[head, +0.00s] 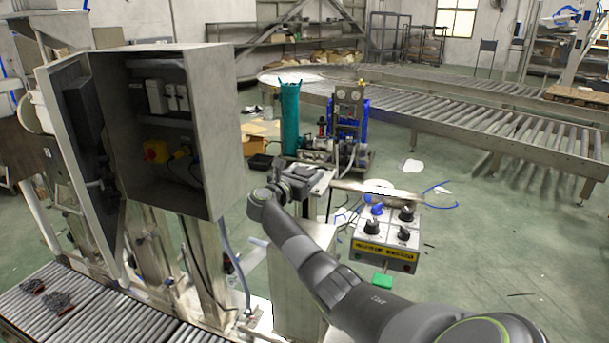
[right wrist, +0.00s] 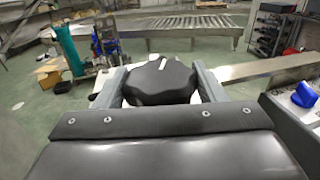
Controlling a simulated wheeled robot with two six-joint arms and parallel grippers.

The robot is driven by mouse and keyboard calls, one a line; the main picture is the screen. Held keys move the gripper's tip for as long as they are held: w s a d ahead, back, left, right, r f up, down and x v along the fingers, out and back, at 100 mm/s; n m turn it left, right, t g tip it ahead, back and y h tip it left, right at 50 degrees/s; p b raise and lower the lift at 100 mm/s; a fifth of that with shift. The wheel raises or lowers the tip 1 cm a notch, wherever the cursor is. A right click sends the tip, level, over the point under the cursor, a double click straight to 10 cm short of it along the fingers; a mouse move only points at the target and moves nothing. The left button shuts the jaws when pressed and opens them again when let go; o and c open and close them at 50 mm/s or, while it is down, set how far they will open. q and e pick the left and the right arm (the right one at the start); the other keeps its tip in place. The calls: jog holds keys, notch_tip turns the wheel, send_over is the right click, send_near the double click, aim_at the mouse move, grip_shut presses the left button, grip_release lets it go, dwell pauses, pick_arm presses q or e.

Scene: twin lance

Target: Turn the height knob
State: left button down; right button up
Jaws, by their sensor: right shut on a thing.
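A large black knob (right wrist: 160,82) with a scalloped edge and a white pointer line sits between the fingers of my right gripper (right wrist: 160,88) in the right wrist view. The fingers press on its left and right sides. In the head view my right gripper (head: 305,174) is at the top of a grey metal post, and the knob cannot be made out there. No label for this knob is readable. My left gripper is not in view.
A grey control box (head: 398,256) with several black knobs and a blue knob (head: 377,209) stands right of my right forearm. An open grey cabinet (head: 218,130) stands close on the left. A roller conveyor (head: 500,130) runs behind; green floor lies between.

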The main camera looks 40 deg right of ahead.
jog(key=shift+t, duration=0.3)
jog(key=n+t+y+p, duration=0.1)
jog(key=n+t, duration=0.1)
jog(key=n+t+y+p, duration=0.1)
jog(key=n+t+p, duration=0.1)
jog(key=t, duration=0.1)
jog(key=shift+s+d+r+y, duration=0.1)
jog(key=shift+s+r+y, duration=0.1)
jog(key=shift+y, duration=0.2)
jog(key=shift+f+n+t+y+p, duration=0.15)
jog(key=shift+n+t+y+p, duration=1.4)
jog(key=shift+t+y, duration=0.35)
jog(key=shift+w, duration=0.1)
jog(key=o, duration=1)
jog(key=b+v, duration=0.1)
jog(key=v, duration=0.7)
jog(key=b+v, duration=0.2)
jog(key=v, duration=0.7)
jog(key=shift+a+f+b, duration=0.2)
jog(key=shift+f+b, duration=0.1)
